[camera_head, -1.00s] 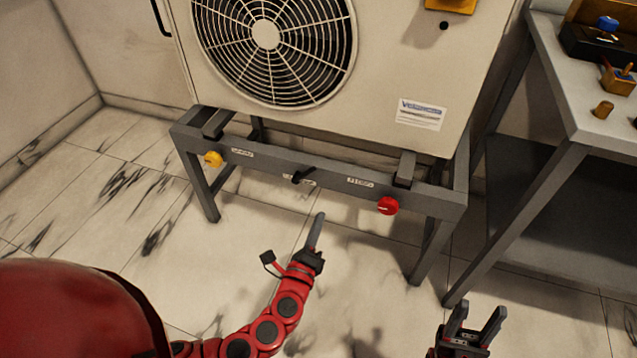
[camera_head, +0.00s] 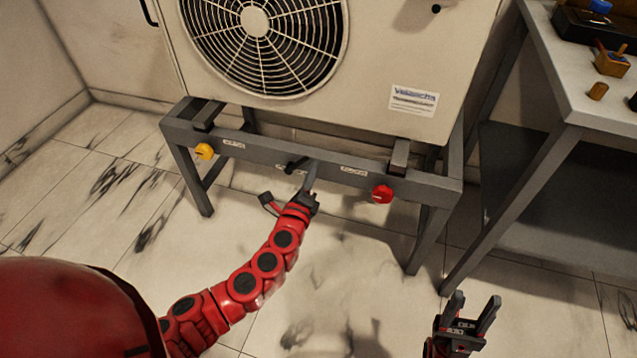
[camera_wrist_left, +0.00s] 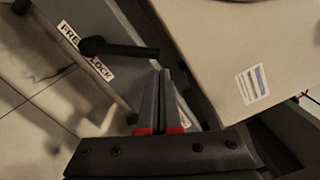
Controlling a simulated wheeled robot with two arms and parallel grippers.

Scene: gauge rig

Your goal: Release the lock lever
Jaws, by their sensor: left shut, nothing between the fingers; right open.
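The black lock lever (camera_head: 296,163) sits on the front rail of the grey stand. In the left wrist view the lever (camera_wrist_left: 118,49) extends right from its pivot, beside a white label (camera_wrist_left: 86,50) reading FREE and LOCK. My left gripper (camera_head: 312,168) is shut and empty, its fingers pointing up at the rail just right of the lever. In the left wrist view its fingertips (camera_wrist_left: 164,72) appear close to the lever's free end; whether they touch is unclear. My right gripper (camera_head: 474,302) is open and empty, low at the right.
A yellow knob (camera_head: 204,151) and a red knob (camera_head: 382,194) sit on the same rail, left and right of the lever. The fan unit (camera_head: 365,75) stands above. A grey workbench (camera_head: 560,75) with small items is at the right. The floor in front is clear.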

